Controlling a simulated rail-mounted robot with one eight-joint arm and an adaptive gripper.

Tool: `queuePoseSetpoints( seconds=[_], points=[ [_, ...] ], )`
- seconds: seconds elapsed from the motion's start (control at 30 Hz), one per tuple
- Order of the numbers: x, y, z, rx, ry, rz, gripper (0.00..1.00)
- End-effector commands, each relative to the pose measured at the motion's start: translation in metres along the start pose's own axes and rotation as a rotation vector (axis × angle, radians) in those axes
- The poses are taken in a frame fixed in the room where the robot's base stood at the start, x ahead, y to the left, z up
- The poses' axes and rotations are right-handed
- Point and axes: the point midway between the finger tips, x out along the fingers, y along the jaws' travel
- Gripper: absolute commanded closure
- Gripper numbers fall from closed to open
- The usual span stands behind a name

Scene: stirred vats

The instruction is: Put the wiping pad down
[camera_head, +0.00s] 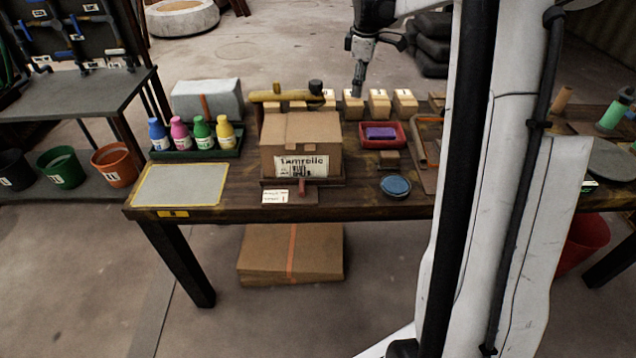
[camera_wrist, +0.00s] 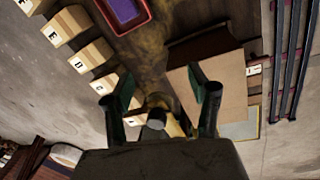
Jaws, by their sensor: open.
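A purple pad-like block (camera_head: 381,133), likely the wiping pad, lies in a small red tray (camera_head: 383,143) on the bench, right of the cardboard box. In the wrist view the purple block (camera_wrist: 124,9) and the red tray's rim (camera_wrist: 147,20) show at the top edge, partly cut off. My gripper (camera_head: 358,92) hangs above the back of the bench, higher than the row of lettered blocks and apart from the tray. In the wrist view my gripper (camera_wrist: 160,100) has its two fingers spread wide, with nothing held between them.
A cardboard box (camera_head: 301,143) stands mid-bench, with a yellow pipe (camera_head: 292,96) behind it. Lettered wooden blocks (camera_head: 379,103) line the back. Coloured bottles (camera_head: 200,131) stand left. A blue disc (camera_head: 395,185) lies in front of the tray. A grey yellow-edged mat (camera_head: 180,185) is bare.

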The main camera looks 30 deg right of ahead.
Motion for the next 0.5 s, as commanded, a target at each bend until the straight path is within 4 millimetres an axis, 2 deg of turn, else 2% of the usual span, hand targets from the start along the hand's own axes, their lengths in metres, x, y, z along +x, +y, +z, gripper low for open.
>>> queuePoseSetpoints(
  seconds=[0.03,0.2,0.5],
  points=[
    [-0.013,-0.018,-0.008,0.026,0.009,0.015,0.45],
    [-0.048,-0.07,-0.027,0.133,0.044,0.064,0.45],
    [-0.089,-0.17,-0.043,0.323,0.132,0.13,0.45]
  ],
)
